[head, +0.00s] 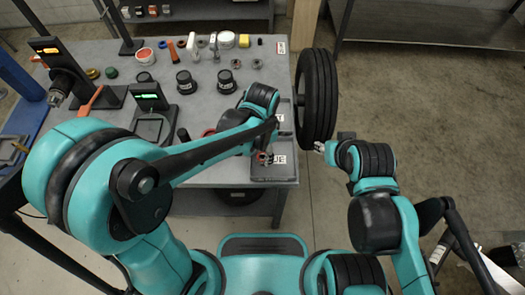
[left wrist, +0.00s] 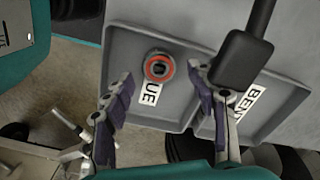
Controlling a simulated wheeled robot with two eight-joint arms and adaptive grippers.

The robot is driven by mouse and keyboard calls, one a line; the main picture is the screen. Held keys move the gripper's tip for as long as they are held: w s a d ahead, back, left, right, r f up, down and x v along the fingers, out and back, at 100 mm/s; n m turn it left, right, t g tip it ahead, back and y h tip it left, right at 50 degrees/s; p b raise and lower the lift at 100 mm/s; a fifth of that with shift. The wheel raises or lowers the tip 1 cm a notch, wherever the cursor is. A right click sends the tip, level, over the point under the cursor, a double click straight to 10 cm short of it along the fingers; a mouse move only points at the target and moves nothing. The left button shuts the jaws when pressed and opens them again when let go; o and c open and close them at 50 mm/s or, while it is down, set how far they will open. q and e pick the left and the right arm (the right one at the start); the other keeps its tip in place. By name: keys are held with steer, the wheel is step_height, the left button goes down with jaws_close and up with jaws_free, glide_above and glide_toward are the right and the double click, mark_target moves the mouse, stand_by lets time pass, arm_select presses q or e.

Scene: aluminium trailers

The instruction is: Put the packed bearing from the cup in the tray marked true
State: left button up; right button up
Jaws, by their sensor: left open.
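The packed bearing (left wrist: 158,66), a small ring with an orange-red band and dark centre, sits in a grey tray (left wrist: 125,55) on a white label. Only the letters "UE" show; the bearing hides the start. My left gripper (left wrist: 160,80) is open, its fingers on either side of the bearing with visible gaps. In the head view, my left gripper (head: 265,157) is over this tray (head: 287,176) at the table's front right corner, partly hiding the bearing. My right gripper (head: 320,147) is off the table's right side; its opening is too small to judge.
A second tray (left wrist: 275,85) marked "BEN" adjoins the first. A large black tyre (head: 317,95) stands right of the trays. Dark cups (head: 187,82), a lit green display (head: 149,96) and several small parts cover the grey table (head: 215,105).

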mark_target(262, 157)
arm_select(q)
step_height(262, 157, up, 10)
steer(key=p, duration=0.3)
steer(key=s+a+r+n+t, duration=0.2)
steer(key=a+n, duration=0.4)
steer(key=a, duration=0.3)
steer(key=s+a+r+n+t, duration=0.3)
steer(key=a+n+t, duration=0.2)
steer(key=a, duration=0.3)
steer(key=shift+s+a+r+n, duration=0.15)
steer(key=shift+a+r+n, duration=0.1)
steer(key=shift+a+n, duration=0.25)
steer(key=shift+d, duration=0.1)
steer(key=shift+f+b, duration=0.7)
steer(key=shift+f, duration=0.15)
